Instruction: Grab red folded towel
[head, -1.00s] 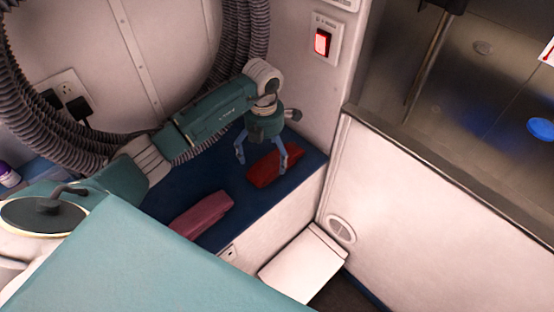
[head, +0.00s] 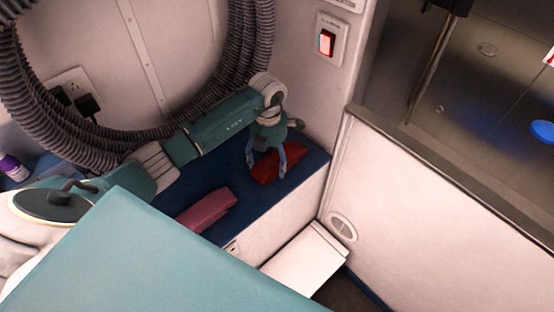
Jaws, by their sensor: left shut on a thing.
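The red folded towel (head: 292,162) lies on the dark blue shelf top (head: 254,201) near the wall corner in the head view. My left gripper (head: 267,169) points down over the towel's left part, with its fingers closed in on it. The gripper hides part of the towel, and I see no gap between towel and shelf. My right gripper is not in view.
A pink folded towel (head: 207,210) lies on the same shelf, to the lower left. A grey corrugated hose (head: 252,45) loops along the wall. A steel tub (head: 480,90) is at right. A white box (head: 306,259) stands below the shelf.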

